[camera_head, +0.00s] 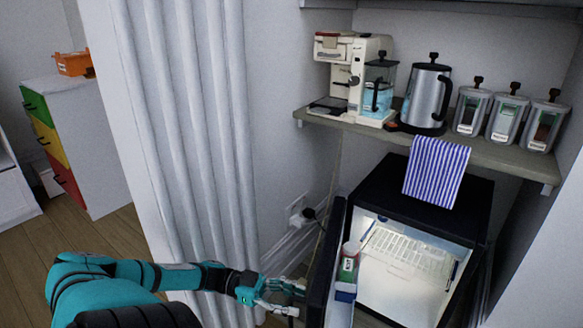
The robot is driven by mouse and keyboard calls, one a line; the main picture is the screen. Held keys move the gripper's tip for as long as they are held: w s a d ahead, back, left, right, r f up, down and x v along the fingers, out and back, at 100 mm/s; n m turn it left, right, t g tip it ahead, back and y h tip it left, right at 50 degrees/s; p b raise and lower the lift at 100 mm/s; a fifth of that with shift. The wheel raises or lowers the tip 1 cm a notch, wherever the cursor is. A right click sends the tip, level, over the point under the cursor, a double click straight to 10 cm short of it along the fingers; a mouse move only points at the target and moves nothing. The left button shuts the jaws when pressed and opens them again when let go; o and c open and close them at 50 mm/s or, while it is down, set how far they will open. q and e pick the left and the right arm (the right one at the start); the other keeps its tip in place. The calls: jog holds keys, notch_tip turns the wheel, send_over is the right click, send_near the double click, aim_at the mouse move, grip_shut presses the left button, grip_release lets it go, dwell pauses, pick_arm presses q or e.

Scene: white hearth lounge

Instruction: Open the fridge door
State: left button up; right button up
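A small black fridge (460,205) stands below the shelf at the lower right. Its door (322,272) is swung out to the left, and the lit white interior with a wire rack (408,255) shows. My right gripper is out of view.
A shelf (400,134) above the fridge holds a coffee machine (345,75), a kettle (427,97) and several canisters (507,117). A white curtain (190,130) hangs behind my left arm. A coloured-drawer cabinet (88,150) stands left.

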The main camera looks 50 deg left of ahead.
pick_arm(q)
jog(key=shift+r, duration=3.35)
